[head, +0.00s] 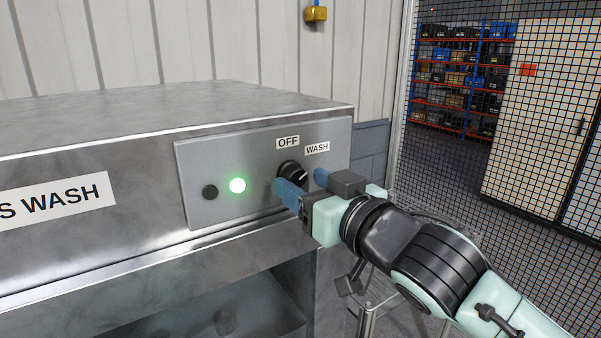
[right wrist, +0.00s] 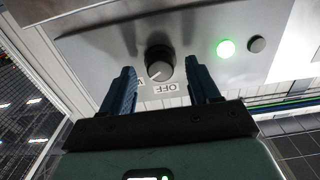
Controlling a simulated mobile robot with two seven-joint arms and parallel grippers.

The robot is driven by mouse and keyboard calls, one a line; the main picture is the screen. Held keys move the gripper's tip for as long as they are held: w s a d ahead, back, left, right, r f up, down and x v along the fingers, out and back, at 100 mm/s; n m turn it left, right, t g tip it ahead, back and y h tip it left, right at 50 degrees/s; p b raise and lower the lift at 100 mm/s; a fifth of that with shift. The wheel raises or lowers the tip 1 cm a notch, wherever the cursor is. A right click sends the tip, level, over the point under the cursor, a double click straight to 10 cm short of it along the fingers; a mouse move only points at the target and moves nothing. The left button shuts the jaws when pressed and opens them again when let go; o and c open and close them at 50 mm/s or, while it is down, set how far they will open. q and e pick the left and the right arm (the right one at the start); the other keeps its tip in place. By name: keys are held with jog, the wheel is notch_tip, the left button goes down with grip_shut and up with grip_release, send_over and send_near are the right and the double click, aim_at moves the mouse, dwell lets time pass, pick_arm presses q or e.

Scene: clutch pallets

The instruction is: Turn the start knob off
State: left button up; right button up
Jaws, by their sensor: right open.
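The start knob (head: 292,172) is a black round dial on the metal panel of the wash machine, below the OFF label (head: 288,142) and WASH label (head: 317,148). Its pale marker line points up and right, towards WASH. In the right wrist view the knob (right wrist: 159,63) appears upside down between the fingers, with the marker towards the partly hidden WASH label. My right gripper (head: 302,180) is open, with one blue finger on each side of the knob. Gaps show beside the knob in the right wrist view (right wrist: 162,84); I see no clear contact. My left gripper is not in view.
A lit green lamp (head: 237,185) and a black button (head: 210,192) sit left of the knob on the control panel (head: 200,156). The machine's steel body (head: 150,120) fills the left. A mesh fence (head: 465,165) stands at right, with shelves (head: 460,80) behind it.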

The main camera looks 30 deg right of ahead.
jog(key=shift+w+a, duration=0.1)
jog(key=shift+w, duration=0.9)
jog(key=c, duration=0.9)
